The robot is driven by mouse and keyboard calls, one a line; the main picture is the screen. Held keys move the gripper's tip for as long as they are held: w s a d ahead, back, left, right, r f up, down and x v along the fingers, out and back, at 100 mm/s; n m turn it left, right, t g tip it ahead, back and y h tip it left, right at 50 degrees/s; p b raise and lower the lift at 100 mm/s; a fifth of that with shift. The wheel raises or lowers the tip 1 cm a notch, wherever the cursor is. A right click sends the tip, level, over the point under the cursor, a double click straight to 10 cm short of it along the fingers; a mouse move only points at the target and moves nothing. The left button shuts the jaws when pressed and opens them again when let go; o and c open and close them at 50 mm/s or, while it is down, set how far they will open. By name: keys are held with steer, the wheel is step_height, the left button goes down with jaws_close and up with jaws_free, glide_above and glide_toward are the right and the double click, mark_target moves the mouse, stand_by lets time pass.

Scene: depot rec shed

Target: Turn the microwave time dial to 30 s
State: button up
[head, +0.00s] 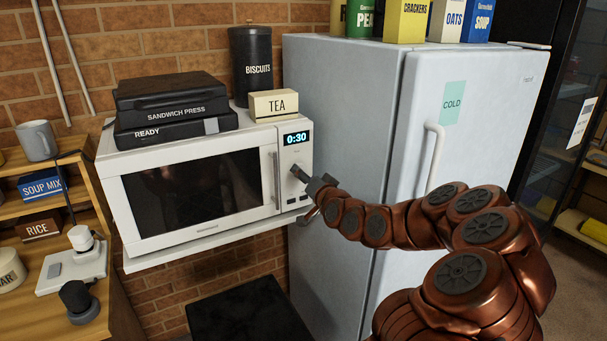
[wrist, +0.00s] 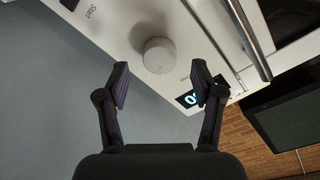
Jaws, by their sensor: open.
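The white microwave (head: 125,165) stands on a shelf with its door shut. Its display (head: 295,138) reads 0:30 in the head view. In the wrist view the display (wrist: 188,99) is partly covered by a finger. The round pale time dial (wrist: 158,55) shows in the wrist view, centred between my fingertips and just beyond them, with a gap on both sides. My gripper (wrist: 160,75) is open and empty, facing the control panel. In the head view my gripper (head: 308,188) is at the panel's lower half and hides the dial.
The door handle (head: 277,182) stands out just left of the panel. The fridge (head: 345,125) is close on the right. A sandwich press (head: 172,92), a tea box (head: 274,105) and a biscuits tin (head: 256,66) sit on the microwave.

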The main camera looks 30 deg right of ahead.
steer(key=shift+s+a+r, duration=0.1)
steer(key=shift+s+a, duration=0.05)
steer(key=shift+s, duration=1.1)
steer(key=shift+s+a, duration=0.15)
steer(key=shift+s, duration=1.05)
steer(key=a+f+n+g+y, duration=0.3)
steer(key=a+f+n+g, duration=0.1)
steer(key=a, duration=0.8)
steer(key=s+a+f+n+g+y, duration=0.1)
steer(key=s+a+f+n+g, duration=0.4)
steer(key=s+a, duration=0.45)
steer(key=s+a+r+g, duration=0.1)
steer(key=s+a+g, duration=0.1)
steer(key=s, duration=0.8)
steer(key=s+a+r+g+h+p, duration=0.1)
steer(key=s+g, duration=0.3)
steer(key=s, duration=0.6)
steer(key=s+a+r+n+g, duration=0.1)
steer(key=s+g, duration=0.3)
steer(key=s, duration=0.6)
steer(key=shift+s+a+h+p, duration=0.3)
steer(key=shift+s+a, duration=0.1)
steer(key=shift+a, duration=0.5)
steer(key=shift+f, duration=0.1)
